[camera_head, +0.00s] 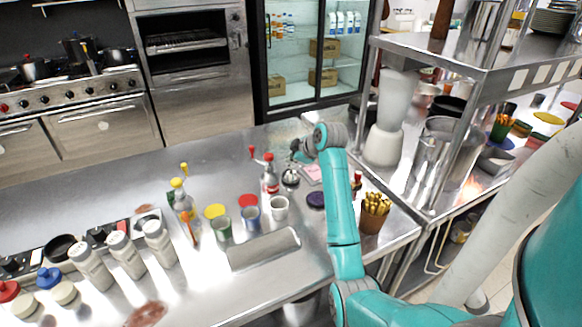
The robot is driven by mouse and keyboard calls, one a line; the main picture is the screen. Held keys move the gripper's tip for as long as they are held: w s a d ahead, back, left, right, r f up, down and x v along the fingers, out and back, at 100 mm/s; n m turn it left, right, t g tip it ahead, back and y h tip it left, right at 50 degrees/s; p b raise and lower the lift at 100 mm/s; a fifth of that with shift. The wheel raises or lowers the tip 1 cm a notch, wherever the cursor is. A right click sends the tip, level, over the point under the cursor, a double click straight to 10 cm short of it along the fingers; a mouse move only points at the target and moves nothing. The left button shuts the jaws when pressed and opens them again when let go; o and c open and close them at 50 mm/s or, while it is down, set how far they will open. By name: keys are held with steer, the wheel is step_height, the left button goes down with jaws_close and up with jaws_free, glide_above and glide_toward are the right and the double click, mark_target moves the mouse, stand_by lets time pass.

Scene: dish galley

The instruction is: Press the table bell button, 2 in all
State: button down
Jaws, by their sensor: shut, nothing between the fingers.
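The table bell (291,179), a small silvery dome, stands on the steel counter (110,178) near its far edge. It is just right of a red-capped bottle (270,176). My gripper (294,158) is a dark shape at the end of my teal arm, shut and empty. In the picture it lies right above the bell. I cannot tell whether its tips touch the button, which is too small to make out.
A pink pad (312,174) and a dark round lid (316,199) lie right of the bell. A white cup (279,207), a blue-grey cup (251,218) and a green cup (222,228) stand nearer. A blender (386,135) stands to the right.

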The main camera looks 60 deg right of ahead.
mark_target(292, 167)
steer(key=shift+f, duration=0.3)
steer(key=shift+f, duration=0.55)
stand_by(0.7)
steer(key=shift+r, duration=0.95)
steer(key=shift+r, duration=2.55)
step_height(292, 167, up, 4)
steer(key=shift+f, duration=0.15)
stand_by(0.3)
